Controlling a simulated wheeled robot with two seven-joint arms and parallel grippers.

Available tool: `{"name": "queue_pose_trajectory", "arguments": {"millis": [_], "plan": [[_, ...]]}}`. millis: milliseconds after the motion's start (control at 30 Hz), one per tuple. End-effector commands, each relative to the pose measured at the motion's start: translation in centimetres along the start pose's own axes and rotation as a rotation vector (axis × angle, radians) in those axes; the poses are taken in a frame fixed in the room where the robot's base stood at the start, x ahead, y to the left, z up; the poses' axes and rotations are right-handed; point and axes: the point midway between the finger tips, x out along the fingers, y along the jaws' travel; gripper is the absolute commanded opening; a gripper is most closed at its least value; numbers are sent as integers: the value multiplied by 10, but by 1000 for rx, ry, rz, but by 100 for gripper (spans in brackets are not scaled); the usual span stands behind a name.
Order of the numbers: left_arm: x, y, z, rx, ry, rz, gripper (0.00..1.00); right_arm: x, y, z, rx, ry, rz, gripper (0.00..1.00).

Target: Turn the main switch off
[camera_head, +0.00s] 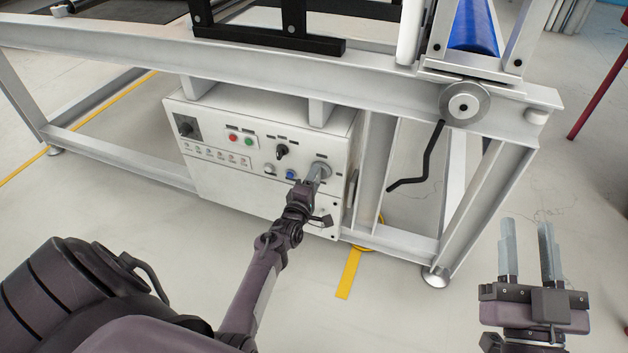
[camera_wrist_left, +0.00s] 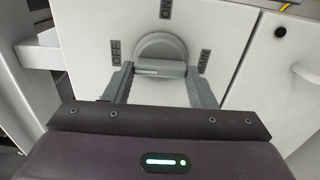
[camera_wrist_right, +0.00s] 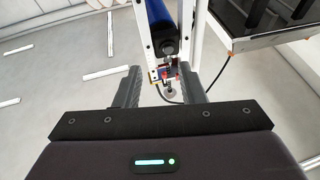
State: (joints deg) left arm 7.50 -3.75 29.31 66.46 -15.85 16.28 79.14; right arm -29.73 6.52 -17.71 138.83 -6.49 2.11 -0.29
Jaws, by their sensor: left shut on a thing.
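The main switch (camera_head: 319,171) is a round grey dial on the right part of the white control box's front. In the left wrist view the dial (camera_wrist_left: 160,46) has a raised bar handle (camera_wrist_left: 160,68), with OFF to its left, ON above and MAIN to its right. The bar lies level across that picture; which label it points at is unclear. My left gripper (camera_head: 314,182) reaches the dial, and its fingers (camera_wrist_left: 160,84) are shut on the handle from both ends. My right gripper (camera_head: 527,232) is open and empty, out to the right over the floor.
The control box (camera_head: 240,185) also carries red and green buttons, a black knob (camera_head: 282,151) and a blue button (camera_head: 291,174). White frame beams (camera_head: 250,62) run above it. A black crank handle (camera_head: 430,160) hangs to the right. Open floor lies in front.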

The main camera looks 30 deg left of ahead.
Motion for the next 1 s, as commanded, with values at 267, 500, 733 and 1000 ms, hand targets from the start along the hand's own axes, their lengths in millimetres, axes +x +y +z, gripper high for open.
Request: {"name": "queue_pose_trajectory", "arguments": {"millis": [267,500,733,1000], "plan": [[0,1,0,-2,2,1,63,0,0,0,0,1,0,36],[0,0,0,-1,1,1,73,0,0,0,1,2,0,36],[-3,0,0,0,1,0,73,0,0,2,1,-14,0,36],[-23,1,0,0,2,-1,73,-15,-3,56,13,-277,-1,36]]}}
